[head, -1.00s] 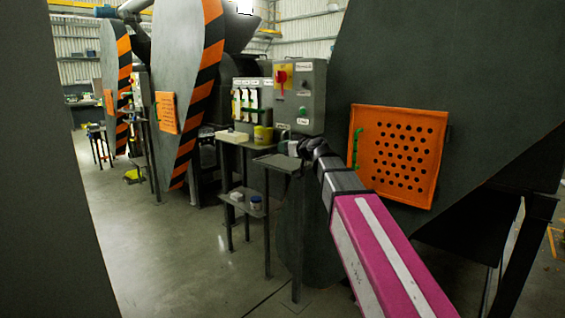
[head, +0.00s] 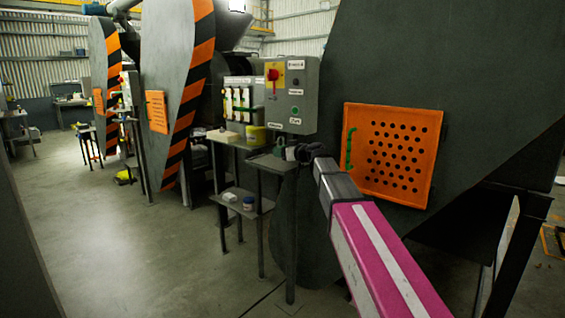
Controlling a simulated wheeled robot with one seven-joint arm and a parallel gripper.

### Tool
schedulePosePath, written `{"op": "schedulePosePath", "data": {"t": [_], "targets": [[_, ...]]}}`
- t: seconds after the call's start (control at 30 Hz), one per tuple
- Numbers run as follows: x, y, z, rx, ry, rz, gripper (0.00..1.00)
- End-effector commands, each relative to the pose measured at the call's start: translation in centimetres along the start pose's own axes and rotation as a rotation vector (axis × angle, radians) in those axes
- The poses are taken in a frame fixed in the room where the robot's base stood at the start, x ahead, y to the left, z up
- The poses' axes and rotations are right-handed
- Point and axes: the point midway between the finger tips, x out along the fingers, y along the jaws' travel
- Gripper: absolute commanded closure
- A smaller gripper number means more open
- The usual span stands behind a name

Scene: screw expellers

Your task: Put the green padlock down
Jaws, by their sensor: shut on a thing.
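My gripper (head: 297,153) is at the small stand beside the grey control box, seen small and dark at the end of my arm. A small dark green shape that looks like the green padlock (head: 281,146) shows at its tip, just above the stand's top. The gripper is shut on it, with the fingers hardly visible. I cannot tell whether the padlock touches the stand top (head: 266,162).
The control box (head: 292,95) with a red switch stands just behind. An orange perforated guard (head: 392,152) is at right.

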Motion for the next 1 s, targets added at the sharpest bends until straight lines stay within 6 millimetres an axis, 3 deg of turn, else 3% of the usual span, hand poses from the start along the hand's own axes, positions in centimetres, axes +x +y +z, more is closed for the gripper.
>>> {"op": "schedulePosePath", "data": {"t": [0.17,0.47,0.83,0.87,0.9,0.93,1.0], "targets": [[0.1,0.5,0.7,0.001,-0.001,0.0,0.72],[0.5,0.4,4.2,0.002,-0.001,0.001,0.72],[0.6,0.4,4.5,0.001,0.0,0.001,0.72],[0.6,0.4,4.5,0.001,0.0,0.001,0.48],[0.6,0.4,4.5,0.0,0.0,0.001,0.35],[0.6,0.4,4.5,0.0,0.0,0.001,0.26],[0.6,0.4,4.5,0.0,0.0,0.0,0.26]]}}
